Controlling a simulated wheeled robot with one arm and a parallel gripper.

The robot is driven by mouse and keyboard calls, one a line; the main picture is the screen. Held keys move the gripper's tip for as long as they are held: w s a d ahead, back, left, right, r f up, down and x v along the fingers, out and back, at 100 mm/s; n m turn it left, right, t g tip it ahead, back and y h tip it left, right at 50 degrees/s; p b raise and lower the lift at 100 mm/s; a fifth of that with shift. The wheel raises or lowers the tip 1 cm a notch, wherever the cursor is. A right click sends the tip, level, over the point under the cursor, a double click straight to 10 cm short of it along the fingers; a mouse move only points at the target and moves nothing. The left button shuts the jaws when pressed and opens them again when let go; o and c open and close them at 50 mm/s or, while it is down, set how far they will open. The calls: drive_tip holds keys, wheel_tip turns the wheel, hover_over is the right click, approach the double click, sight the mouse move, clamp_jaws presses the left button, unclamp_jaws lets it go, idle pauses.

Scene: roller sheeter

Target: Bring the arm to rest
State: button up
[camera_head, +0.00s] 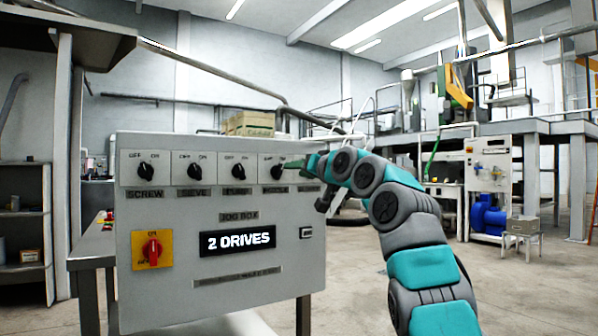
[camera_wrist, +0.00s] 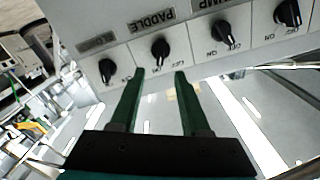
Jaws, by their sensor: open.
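My arm, teal and grey, rises from the lower right in the head view. My gripper (camera_head: 290,165) is at the right part of the control box (camera_head: 225,275), close to the paddle knob (camera_head: 277,172). In the wrist view my gripper (camera_wrist: 158,75) has two green fingers set apart with nothing between them. The paddle knob (camera_wrist: 160,47) lies just beyond the fingertips there. I cannot tell whether they touch the panel. The knob at the panel's right end is hidden behind my arm in the head view; the wrist view shows an end knob (camera_wrist: 107,70).
The box carries a row of black knobs, a red switch (camera_head: 152,248) on a yellow plate, and a display (camera_head: 238,241) reading "2 DRIVES". A bench (camera_head: 85,262) stands at left. Open floor (camera_head: 350,280) lies right of the box, with a blue motor (camera_head: 488,215) farther back.

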drive_tip(key=s+d+f+m+g+h, duration=0.25)
drive_tip(key=d+f, duration=0.25)
drive_tip(key=f, duration=0.4)
drive_tip(key=s+d+f+m+g+h, duration=0.15)
drive_tip(key=s+d+f+h, duration=0.25)
drive_tip(key=f, duration=0.5)
drive_tip(key=s+d+f+g+h, duration=0.1)
drive_tip(key=s+d+f+g, duration=0.2)
drive_tip(key=s+f, duration=0.65)
drive_tip(key=s+d+f+g+h, duration=0.1)
drive_tip(key=s+d+f+g, duration=0.2)
drive_tip(key=s+f, duration=0.6)
drive_tip(key=s+d+f+n+g+h, duration=0.1)
drive_tip(key=s+f+g, duration=0.1)
drive_tip(key=s+f, duration=0.65)
drive_tip(key=s+d+f+g, duration=0.2)
drive_tip(key=s+f, duration=0.1)
drive_tip(key=s, duration=1)
drive_tip(key=s+d+f+n+g+h, duration=0.1)
drive_tip(key=s+f+g, duration=0.3)
drive_tip(key=s, duration=0.7)
wheel_tip(320, 180, up, 12)
drive_tip(key=t+p, duration=0.1)
drive_tip(key=p, duration=1.2)
drive_tip(key=shift+s, duration=0.45)
